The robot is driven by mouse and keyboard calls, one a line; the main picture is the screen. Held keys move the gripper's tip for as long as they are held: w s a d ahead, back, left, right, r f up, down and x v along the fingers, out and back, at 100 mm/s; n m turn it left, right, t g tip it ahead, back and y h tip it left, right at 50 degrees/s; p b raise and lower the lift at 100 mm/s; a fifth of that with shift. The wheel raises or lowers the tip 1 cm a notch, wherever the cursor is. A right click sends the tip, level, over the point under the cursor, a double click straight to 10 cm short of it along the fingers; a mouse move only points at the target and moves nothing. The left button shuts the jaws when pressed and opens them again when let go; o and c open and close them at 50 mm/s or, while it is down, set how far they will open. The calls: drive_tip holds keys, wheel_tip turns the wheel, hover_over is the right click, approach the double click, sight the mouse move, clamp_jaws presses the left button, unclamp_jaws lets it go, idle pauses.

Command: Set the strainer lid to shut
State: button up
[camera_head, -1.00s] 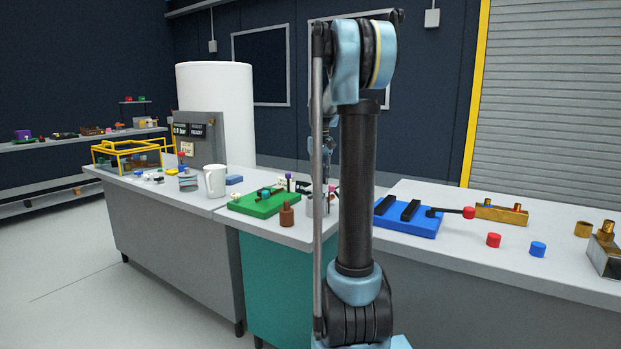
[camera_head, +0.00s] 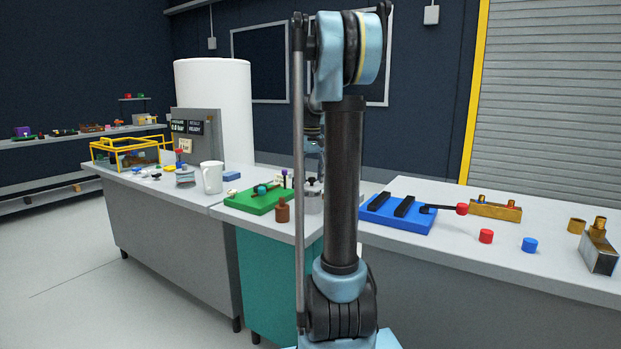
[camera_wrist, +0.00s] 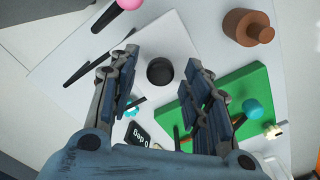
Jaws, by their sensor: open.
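In the head view, a grey metal canister with a black knob on top (camera_head: 313,196), which looks like the strainer, stands on the bench just left of my arm column. How its lid sits is too small to tell. My gripper (camera_wrist: 162,58) is open and empty in the wrist view. A round black part (camera_wrist: 160,72) shows between and below its fingers, apart from them. It may be the canister's knob or its dark mouth; I cannot tell which. In the head view my arm column hides most of the gripper.
A green board (camera_head: 259,200) with a teal knob lies left of the canister, with a brown bottle-shaped piece (camera_head: 282,210) in front. A white mug (camera_head: 212,177) stands farther left. A blue block (camera_head: 399,212) with a red-tipped lever lies to the right.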

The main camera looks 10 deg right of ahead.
drive_tip(key=shift+r, duration=0.1)
wheel_tip(320, 180, up, 12)
idle(0.5)
drive_tip(key=s+a+f+t, duration=0.1)
drive_tip(key=s+a+f, duration=0.2)
drive_tip(key=s+f, duration=1.2)
drive_tip(key=s+a+f+t, duration=0.1)
drive_tip(key=s+a+f, duration=0.3)
drive_tip(key=s+f, duration=1.1)
drive_tip(key=s, duration=0.6)
drive_tip(key=shift+f, duration=0.25)
